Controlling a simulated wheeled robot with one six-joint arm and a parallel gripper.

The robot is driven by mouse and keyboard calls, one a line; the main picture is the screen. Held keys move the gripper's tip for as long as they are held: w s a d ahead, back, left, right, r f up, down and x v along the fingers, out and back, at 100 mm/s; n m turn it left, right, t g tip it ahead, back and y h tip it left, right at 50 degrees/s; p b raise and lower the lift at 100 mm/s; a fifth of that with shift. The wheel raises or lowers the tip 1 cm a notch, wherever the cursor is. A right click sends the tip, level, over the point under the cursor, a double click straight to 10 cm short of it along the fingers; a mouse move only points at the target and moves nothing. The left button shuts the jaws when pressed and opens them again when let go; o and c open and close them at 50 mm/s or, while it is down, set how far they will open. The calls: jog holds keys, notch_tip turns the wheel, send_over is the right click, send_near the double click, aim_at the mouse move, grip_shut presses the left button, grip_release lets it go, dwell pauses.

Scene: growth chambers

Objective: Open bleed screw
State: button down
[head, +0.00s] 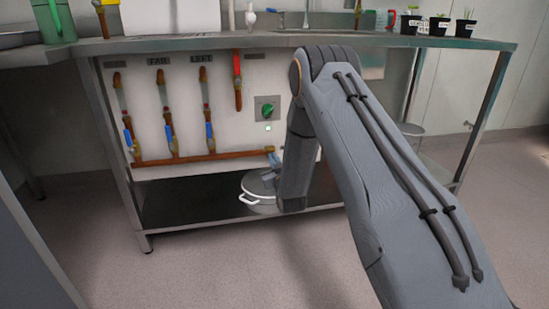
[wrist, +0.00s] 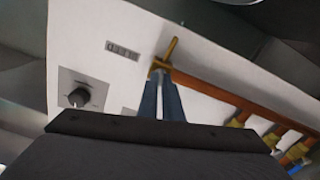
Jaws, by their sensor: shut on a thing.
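My gripper (wrist: 160,80) has its two blue fingers closed at the end of the horizontal copper pipe (wrist: 215,91) in the wrist view. They are shut on a small fitting there, which I take to be the bleed screw; the fingertips hide most of it. A thin brass stub (wrist: 171,49) sticks out beside the fingertips. In the head view the same pipe (head: 205,158) runs low along the white panel, and its right end meets my gripper's blue fingertips (head: 273,158). My arm hides much of the area to the right.
Several vertical pipes with blue-handled valves (head: 169,130) rise from the pipe. A round knob (head: 266,110) sits on the panel above. A lidded pot (head: 261,188) stands on the lower shelf (head: 185,207) below my gripper. Bench legs (head: 118,150) flank the space.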

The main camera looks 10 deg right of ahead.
jog(key=n+p, duration=0.3)
jog(key=n, duration=0.3)
jog(key=n+p, duration=0.3)
jog(key=n, duration=0.3)
jog(key=shift+a+f+n, duration=0.1)
jog(key=shift+f+n, duration=0.1)
jog(key=shift+n, duration=0.1)
dwell(0.3)
jog(key=c, duration=1.9)
grip_release()
jog(key=shift+c, duration=0.2)
jog(key=s+p, duration=0.2)
jog(key=s, duration=0.6)
jog(key=shift+p, duration=0.35)
